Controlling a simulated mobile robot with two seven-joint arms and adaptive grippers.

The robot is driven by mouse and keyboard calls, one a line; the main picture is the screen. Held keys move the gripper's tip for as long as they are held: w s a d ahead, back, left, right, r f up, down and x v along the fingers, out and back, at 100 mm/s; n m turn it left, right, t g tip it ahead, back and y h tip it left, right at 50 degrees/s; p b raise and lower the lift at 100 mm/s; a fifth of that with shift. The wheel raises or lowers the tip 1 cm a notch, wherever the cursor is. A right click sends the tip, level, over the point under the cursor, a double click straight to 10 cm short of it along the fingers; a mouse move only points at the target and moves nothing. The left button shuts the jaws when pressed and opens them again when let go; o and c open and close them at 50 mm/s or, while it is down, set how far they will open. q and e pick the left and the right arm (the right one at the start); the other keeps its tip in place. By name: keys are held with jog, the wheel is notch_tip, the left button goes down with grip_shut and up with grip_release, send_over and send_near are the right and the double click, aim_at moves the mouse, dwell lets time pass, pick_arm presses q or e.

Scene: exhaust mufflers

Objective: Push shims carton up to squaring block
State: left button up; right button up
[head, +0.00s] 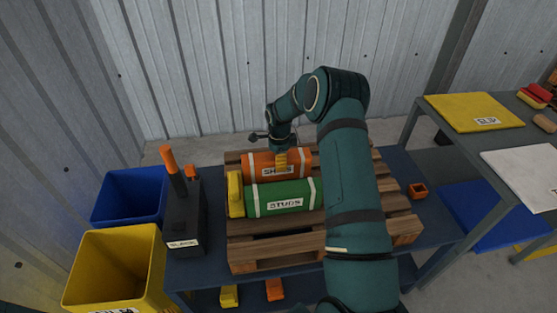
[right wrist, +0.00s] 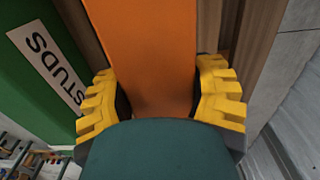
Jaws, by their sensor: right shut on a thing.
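The orange shims carton (head: 258,161) lies at the back of the wooden pallet in the head view. My right gripper (head: 281,159) reaches down onto it from above. In the right wrist view its yellow fingers are shut on either side of the orange carton (right wrist: 140,50). The yellow squaring block (head: 235,193) stands at the pallet's left edge, close to the carton's left end; I cannot tell whether they touch. The green studs carton (head: 266,192) lies just in front of the shims carton. My left gripper is not in view.
The pallet (head: 265,249) rests on a dark blue bench (head: 212,240). A black box with an orange handle (head: 184,220) stands left of it, beside blue (head: 125,197) and yellow bins (head: 115,268). A corrugated wall rises behind.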

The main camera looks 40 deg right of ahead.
jog(key=o, duration=1.4)
jog(key=shift+o, duration=0.2)
jog(key=shift+r, duration=0.1)
notch_tip(320, 180, up, 12)
jog(key=shift+s, duration=0.1)
